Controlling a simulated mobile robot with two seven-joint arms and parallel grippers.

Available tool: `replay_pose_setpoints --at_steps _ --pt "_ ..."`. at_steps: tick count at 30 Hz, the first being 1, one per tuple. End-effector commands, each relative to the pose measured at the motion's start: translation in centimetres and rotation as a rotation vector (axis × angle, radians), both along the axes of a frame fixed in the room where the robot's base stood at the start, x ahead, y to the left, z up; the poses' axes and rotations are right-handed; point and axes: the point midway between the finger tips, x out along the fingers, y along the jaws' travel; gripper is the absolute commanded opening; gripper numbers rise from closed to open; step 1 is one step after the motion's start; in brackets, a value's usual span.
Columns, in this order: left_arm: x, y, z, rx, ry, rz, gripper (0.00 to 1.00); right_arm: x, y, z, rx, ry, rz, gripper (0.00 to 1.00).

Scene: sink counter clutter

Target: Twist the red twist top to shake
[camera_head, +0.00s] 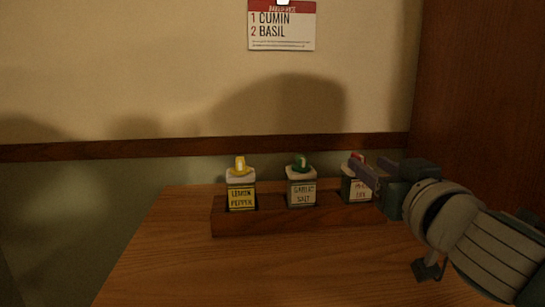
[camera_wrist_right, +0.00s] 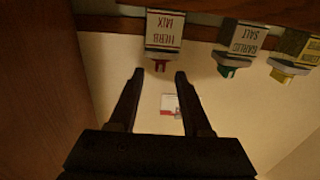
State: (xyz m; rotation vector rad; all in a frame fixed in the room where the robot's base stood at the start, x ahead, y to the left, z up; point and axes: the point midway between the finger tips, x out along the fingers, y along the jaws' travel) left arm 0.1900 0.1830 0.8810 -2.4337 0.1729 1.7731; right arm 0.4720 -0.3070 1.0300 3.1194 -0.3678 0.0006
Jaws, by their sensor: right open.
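The red twist top (camera_head: 358,156) sits on the herb mix shaker (camera_head: 350,188), the rightmost of three in the wooden rack (camera_head: 290,222). The right wrist view shows the red top (camera_wrist_right: 160,65) upside down under the shaker's label (camera_wrist_right: 164,30). My right gripper (camera_head: 356,165) is open and partly covers the shaker in the head view. In the wrist view, its fingertips (camera_wrist_right: 160,71) lie to either side of the red top, with nothing held between them. I cannot tell whether either finger touches it. My left gripper is not in view.
The garlic salt shaker (camera_head: 301,190) with a green top and the lemon pepper shaker (camera_head: 241,192) with a yellow top share the rack. A card reading cumin and basil (camera_head: 282,30) hangs on the wall. A wooden panel (camera_head: 480,100) stands at right. The front tabletop is clear.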

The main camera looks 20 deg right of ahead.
Motion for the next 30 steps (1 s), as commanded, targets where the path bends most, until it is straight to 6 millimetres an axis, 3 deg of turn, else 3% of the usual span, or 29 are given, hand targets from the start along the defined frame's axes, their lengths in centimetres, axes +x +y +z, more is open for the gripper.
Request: replay_pose_setpoints --at_steps 3,9,21,30 --pt "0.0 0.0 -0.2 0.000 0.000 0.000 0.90 2.2 -0.5 0.0 -0.001 -0.002 0.000 0.49" --pt "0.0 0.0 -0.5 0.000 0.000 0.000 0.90 4.6 -1.1 0.0 0.000 -0.001 -0.001 0.49" --pt "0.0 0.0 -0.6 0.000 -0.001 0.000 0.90 5.4 -1.3 0.0 0.001 0.001 -0.001 0.49" --pt "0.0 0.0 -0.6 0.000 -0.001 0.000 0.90 5.3 -1.3 0.0 0.000 0.001 -0.001 0.16"
